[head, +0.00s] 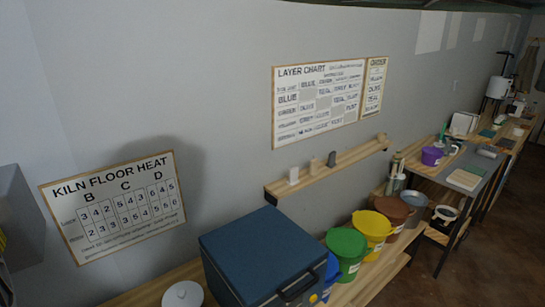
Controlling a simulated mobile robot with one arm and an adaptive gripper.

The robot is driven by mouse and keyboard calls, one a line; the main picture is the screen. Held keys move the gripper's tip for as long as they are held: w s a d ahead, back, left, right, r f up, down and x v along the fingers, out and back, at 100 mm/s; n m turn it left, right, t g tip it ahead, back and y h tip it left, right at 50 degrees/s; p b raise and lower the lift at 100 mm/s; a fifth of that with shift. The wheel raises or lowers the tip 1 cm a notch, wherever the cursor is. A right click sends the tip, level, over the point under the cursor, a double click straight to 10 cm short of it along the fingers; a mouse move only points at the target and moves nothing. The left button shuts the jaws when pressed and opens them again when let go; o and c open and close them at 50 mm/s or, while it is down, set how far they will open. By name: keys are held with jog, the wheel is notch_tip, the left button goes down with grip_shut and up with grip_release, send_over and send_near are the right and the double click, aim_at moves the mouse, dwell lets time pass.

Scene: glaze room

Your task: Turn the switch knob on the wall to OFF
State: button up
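I cannot make out a switch knob or an OFF mark anywhere on the grey wall (215,100) in the head view. A grey box (22,215) is cut off at the left picture edge, and its front is mostly out of view. My gripper is not in view.
A kiln floor heat chart (115,205) and a layer chart (320,98) hang on the wall. A narrow shelf (330,170) holds small pieces. Below stand a blue-lidded box (262,250), a white lid (183,294) and several coloured buckets (346,252). Brown floor (490,245) shows at right.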

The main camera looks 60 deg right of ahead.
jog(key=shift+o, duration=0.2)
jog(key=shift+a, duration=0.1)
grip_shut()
